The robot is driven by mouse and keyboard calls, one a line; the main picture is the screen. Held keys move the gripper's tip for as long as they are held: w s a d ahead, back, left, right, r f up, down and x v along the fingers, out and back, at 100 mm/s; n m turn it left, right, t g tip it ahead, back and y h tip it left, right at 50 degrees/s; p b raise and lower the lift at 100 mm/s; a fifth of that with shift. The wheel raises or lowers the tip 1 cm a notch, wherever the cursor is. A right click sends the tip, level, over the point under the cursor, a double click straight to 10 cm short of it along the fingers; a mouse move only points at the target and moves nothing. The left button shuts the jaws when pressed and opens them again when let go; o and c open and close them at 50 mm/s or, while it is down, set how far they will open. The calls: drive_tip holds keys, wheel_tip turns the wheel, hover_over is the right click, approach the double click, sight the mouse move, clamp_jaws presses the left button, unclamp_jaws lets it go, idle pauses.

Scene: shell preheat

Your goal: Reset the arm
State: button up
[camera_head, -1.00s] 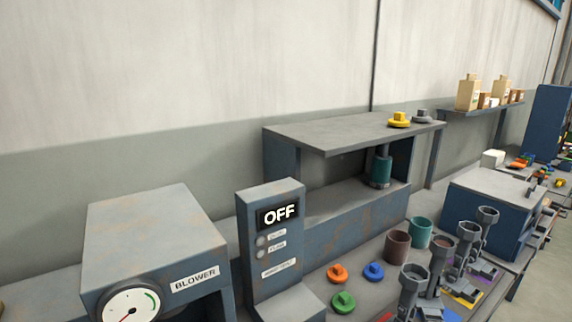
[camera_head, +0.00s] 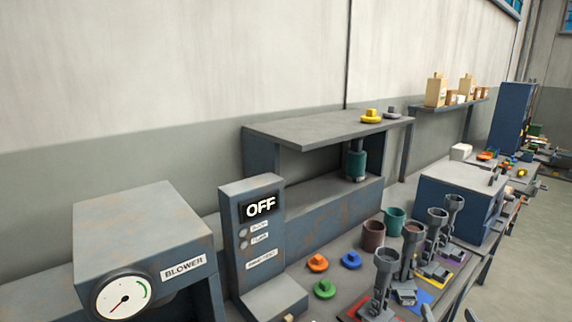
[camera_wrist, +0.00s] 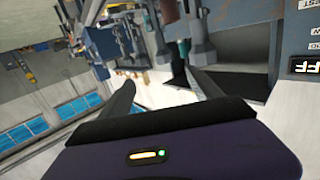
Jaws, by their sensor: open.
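My gripper (camera_wrist: 160,78) shows in the wrist view with its two dark fingers spread apart. Nothing is visible between the fingers.
A blower unit (camera_head: 145,235) with a dial and a control box (camera_head: 252,240) reading OFF stand at the left. A shelf (camera_head: 300,130) carries a yellow knob (camera_head: 371,116). Several grey stands (camera_head: 385,275), coloured knobs and two cups (camera_head: 373,235) crowd the bench. A blue box (camera_head: 455,200) stands to the right.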

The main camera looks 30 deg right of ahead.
drive_tip(key=s+a+f+n+t+y, duration=0.1)
drive_tip(key=s+a+n+y, duration=0.2)
drive_tip(key=a, duration=0.7)
drive_tip(key=s+a+f+n+t+y, duration=0.1)
drive_tip(key=s+a+n+y, duration=0.2)
drive_tip(key=a, duration=0.8)
drive_tip(key=s+a+f+n+y, duration=0.1)
drive_tip(key=s+a+n+y, duration=0.2)
drive_tip(key=s+a+y, duration=0.3)
drive_tip(key=s+a, duration=0.1)
drive_tip(key=a, duration=0.4)
drive_tip(key=shift+s+a+f+t, duration=0.2)
drive_tip(key=shift+s+a+t, duration=0.05)
drive_tip(key=shift+s+t, duration=0.15)
